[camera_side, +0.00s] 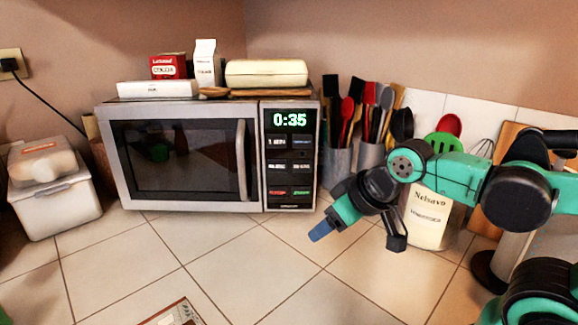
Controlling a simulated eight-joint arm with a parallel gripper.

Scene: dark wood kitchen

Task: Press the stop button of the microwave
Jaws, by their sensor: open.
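The microwave (180,160) stands at the back of the tiled counter with its door shut. Its control panel (289,150) is on the right side, and the lit display (290,120) reads 0:35. Below the display are rows of buttons, with a red button (277,192) at the bottom left and a green one (302,191) beside it. The labels are too small to read surely. My gripper (358,238) is open and empty, to the right of and in front of the panel, apart from it. One fingertip is blue, the other dark.
Utensil holders (371,156) and a cream Nelsavo package (428,214) stand right of the microwave. Boxes and a cream case (266,73) lie on top of it. A white bin (58,208) stands at left. The counter tiles (215,255) in front are mostly clear.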

